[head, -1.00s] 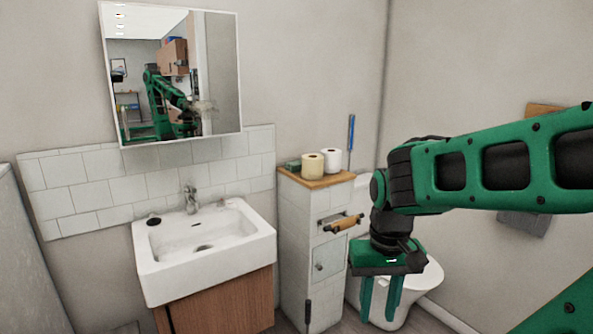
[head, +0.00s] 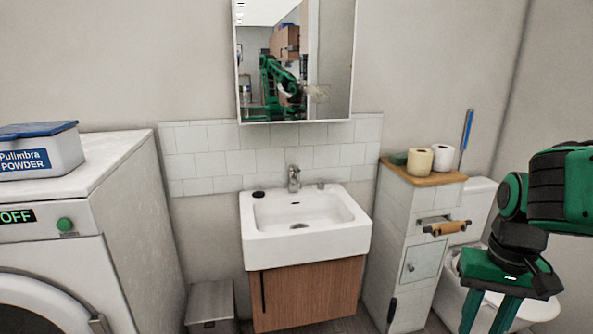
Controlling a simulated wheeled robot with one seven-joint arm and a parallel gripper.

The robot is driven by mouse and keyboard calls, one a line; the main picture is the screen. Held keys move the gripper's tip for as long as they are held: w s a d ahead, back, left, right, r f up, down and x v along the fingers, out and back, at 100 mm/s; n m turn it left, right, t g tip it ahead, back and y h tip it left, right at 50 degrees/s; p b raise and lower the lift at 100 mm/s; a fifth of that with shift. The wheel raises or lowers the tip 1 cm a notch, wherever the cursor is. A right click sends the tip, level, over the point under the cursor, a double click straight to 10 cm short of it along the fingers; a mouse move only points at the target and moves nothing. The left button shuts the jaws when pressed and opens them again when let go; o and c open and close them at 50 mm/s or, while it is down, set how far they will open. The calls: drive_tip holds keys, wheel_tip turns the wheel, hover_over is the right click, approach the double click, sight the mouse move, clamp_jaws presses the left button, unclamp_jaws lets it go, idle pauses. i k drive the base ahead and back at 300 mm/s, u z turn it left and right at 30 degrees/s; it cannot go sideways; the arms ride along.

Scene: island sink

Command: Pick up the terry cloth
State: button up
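I make out no terry cloth in the current head view. A small green item (head: 398,159) lies on the wooden top of the tiled cabinet (head: 410,215), beside the paper rolls; it is too small to tell what it is. My gripper (head: 489,312) is at the lower right, pointing down in front of the toilet. Its two green fingers are apart with nothing visible between them. The fingertips are near the bottom edge of the view.
A white sink (head: 304,235) stands in the middle on a wooden cabinet (head: 308,291). A washing machine (head: 85,225) with a powder box (head: 38,152) on it is at the left. A grey bin (head: 210,304) stands between them. The toilet (head: 535,309) is at the right.

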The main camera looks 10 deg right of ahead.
sight(398, 158)
drive_tip(key=z, duration=0.65)
drive_tip(key=k, duration=0.85)
drive_tip(key=z, duration=1)
drive_tip(key=k, duration=0.5)
drive_tip(key=z, duration=0.55)
drive_tip(key=i, duration=1.1)
drive_tip(key=u, duration=0.3)
drive_tip(key=i, duration=1.3)
drive_tip(key=u, duration=1.25)
drive_tip(key=i, duration=1.1)
drive_tip(key=u, duration=0.65)
